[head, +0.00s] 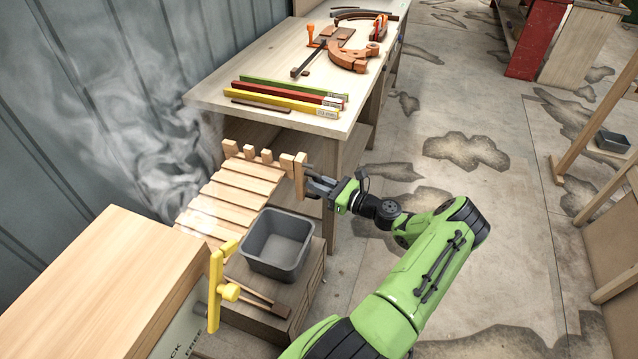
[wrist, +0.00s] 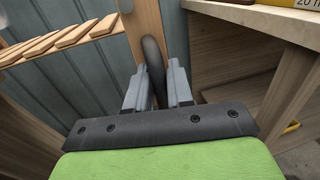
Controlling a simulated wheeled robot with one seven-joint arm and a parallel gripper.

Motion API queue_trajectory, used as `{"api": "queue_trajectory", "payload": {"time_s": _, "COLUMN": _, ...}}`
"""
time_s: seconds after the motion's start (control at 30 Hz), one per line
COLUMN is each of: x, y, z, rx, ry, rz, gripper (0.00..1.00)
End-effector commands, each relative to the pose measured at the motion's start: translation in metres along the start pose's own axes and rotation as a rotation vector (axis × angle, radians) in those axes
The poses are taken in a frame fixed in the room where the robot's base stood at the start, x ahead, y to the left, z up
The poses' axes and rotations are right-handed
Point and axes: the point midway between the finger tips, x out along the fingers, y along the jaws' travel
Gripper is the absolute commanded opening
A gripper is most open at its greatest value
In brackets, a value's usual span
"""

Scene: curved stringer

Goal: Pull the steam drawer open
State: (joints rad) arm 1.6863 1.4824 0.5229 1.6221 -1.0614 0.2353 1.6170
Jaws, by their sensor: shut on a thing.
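The steam drawer (head: 235,188) is a slatted pale-wood rack with short upright pegs along its far edge. Its slats are exposed, and white steam hangs over its left side. An upright wooden end piece (head: 300,174) stands at its right end; it also shows in the wrist view (wrist: 142,30). A dark curved handle (wrist: 153,62) is on this piece. My gripper (head: 318,184) is at the right end of the rack. In the wrist view, my gripper (wrist: 157,85) has its two grey fingers closed around the handle. The fingers partly hide the handle's lower part.
A workbench (head: 215,98) with coloured bars and an orange clamp (head: 347,57) stands behind the rack. A grey bin (head: 276,246) sits on a low wooden unit in front. A yellow lever (head: 216,290) stands beside a wooden box (head: 90,270).

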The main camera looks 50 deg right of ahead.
Motion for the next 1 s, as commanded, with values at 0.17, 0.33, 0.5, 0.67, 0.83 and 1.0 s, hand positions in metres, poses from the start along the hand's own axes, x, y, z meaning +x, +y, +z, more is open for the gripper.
{"api": "queue_trajectory", "payload": {"time_s": 0.17, "x": 0.000, "y": 0.000, "z": -0.001, "rx": -0.001, "ry": 0.003, "rz": 0.000, "gripper": 0.25}}
{"api": "queue_trajectory", "payload": {"time_s": 0.33, "x": 0.000, "y": 0.000, "z": 0.000, "rx": -0.001, "ry": 0.002, "rz": 0.000, "gripper": 0.38}}
{"api": "queue_trajectory", "payload": {"time_s": 0.5, "x": -0.001, "y": 0.000, "z": 0.000, "rx": -0.001, "ry": 0.002, "rz": 0.000, "gripper": 0.38}}
{"api": "queue_trajectory", "payload": {"time_s": 0.67, "x": -0.019, "y": -0.001, "z": 0.000, "rx": 0.000, "ry": 0.003, "rz": -0.004, "gripper": 0.38}}
{"api": "queue_trajectory", "payload": {"time_s": 0.83, "x": -0.067, "y": -0.002, "z": 0.001, "rx": -0.001, "ry": 0.003, "rz": -0.006, "gripper": 0.38}}
{"api": "queue_trajectory", "payload": {"time_s": 1.0, "x": -0.115, "y": -0.002, "z": 0.000, "rx": -0.001, "ry": 0.003, "rz": -0.007, "gripper": 0.38}}
